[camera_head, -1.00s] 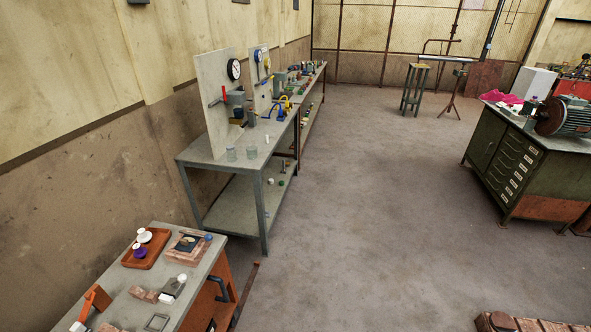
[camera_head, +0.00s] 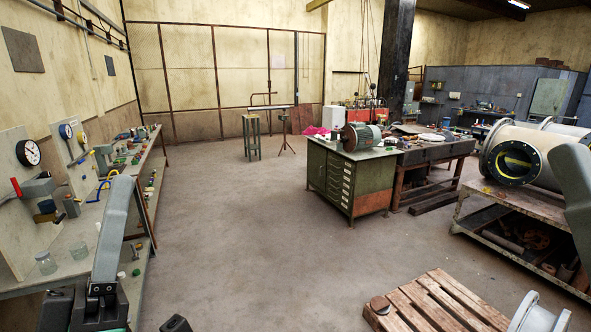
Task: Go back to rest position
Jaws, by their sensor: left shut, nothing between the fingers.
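My left arm stands at the lower left of the head view, its grey link upright and its black wrist at the bottom edge. The dark tip of my left gripper (camera_head: 175,324) shows low at the bottom edge, mostly cut off. It is shut and empty, above bare floor in the picture. Part of my right arm shows as a grey link at the right edge; my right gripper is out of view.
A workbench with gauges (camera_head: 28,152) and glass jars runs along the left wall. A green drawer cabinet (camera_head: 325,178) stands mid-room, a large flanged pipe (camera_head: 515,160) on a cart at right. A wooden pallet (camera_head: 440,302) lies front right. The central floor (camera_head: 240,230) is clear.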

